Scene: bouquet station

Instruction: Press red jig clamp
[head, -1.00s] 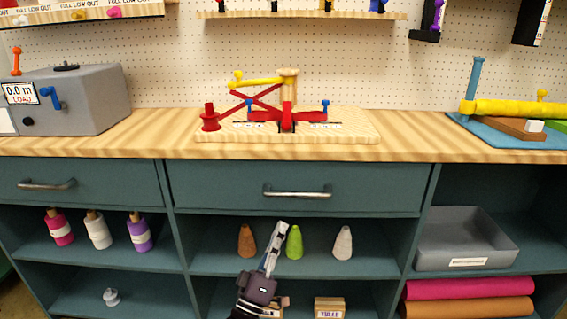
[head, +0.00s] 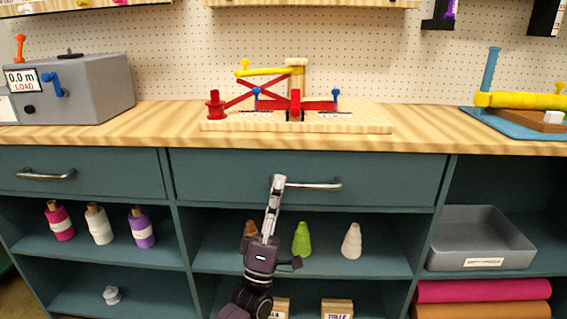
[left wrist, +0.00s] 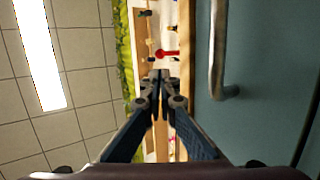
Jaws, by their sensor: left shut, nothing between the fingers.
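The jig stands on a pale wooden board (head: 360,124) on the counter, with red crossed arms, a red bar (head: 318,105), a yellow lever (head: 265,72) and a wooden post. A red knob-topped piece (head: 215,105) stands at the board's left end. In the left wrist view a red part (left wrist: 167,53) shows beyond the fingertips; I cannot tell which part it is. My left gripper (head: 277,181) points up in front of the middle drawer, below the counter edge, beside the handle's left end. Its fingers (left wrist: 160,76) are shut and empty. My right gripper is not in view.
The drawer handle (head: 315,185) sticks out close to my left gripper. A grey machine (head: 85,88) stands on the counter at left, and a blue-based fixture (head: 494,114) at right. Counter space between them and the jig is clear.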

